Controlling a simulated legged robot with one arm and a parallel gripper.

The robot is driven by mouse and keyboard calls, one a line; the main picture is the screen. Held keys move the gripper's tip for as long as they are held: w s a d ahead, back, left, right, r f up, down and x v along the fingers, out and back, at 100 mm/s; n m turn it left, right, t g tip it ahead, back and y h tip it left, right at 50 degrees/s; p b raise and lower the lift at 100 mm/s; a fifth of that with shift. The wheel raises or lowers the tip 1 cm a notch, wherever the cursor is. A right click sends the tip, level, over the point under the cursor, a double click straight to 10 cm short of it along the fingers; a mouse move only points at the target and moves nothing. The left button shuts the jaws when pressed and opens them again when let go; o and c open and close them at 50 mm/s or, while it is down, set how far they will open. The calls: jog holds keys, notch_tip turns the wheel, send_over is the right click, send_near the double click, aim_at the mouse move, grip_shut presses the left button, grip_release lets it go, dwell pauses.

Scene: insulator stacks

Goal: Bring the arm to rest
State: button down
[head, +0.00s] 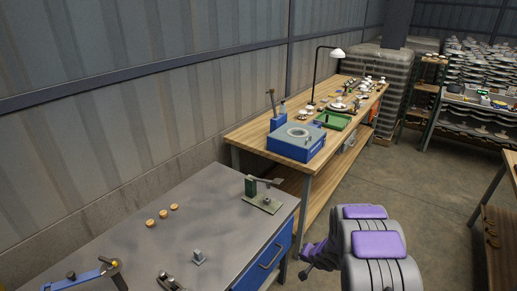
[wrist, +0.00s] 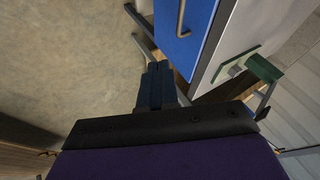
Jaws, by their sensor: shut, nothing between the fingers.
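My arm shows at the lower right of the head view, its grey and purple links folded low beside the metal-topped workbench (head: 190,215). My gripper (wrist: 158,72) shows in the wrist view as two dark fingers lying together, shut and empty. It is over the concrete floor (wrist: 80,60), close to the bench's blue cabinet front (wrist: 180,35). In the head view the finger tips are too small to make out clearly.
Another bench edge (head: 490,195) stands at the right. Floor between is clear.

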jog(key=s+d+r+h, duration=0.25)
jog(key=d+r, duration=0.25)
jog(key=r, duration=0.4)
jog(key=s+d+r+n+g+h, duration=0.1)
jog(key=s+d+r+g+h, duration=0.25)
jog(key=s+r, duration=0.9)
jog(key=s+a+r+n+g+y, duration=0.1)
jog(key=s+a+r, duration=0.2)
jog(key=s, duration=0.7)
jog(key=s+a+r+n+g+y, duration=0.1)
jog(key=s+a, duration=0.4)
jog(key=s, duration=0.6)
jog(key=s+a+r+n+g+y+b, duration=0.1)
jog(key=s+a+r+n+g, duration=0.1)
jog(key=s, duration=0.9)
notch_tip(320, 180, up, 4)
jog(key=a+n, duration=0.1)
jog(key=a, duration=0.1)
jog(key=shift+s+a+f+g, duration=0.2)
jog(key=shift+a+g, duration=0.15)
jog(key=shift+a, duration=0.05)
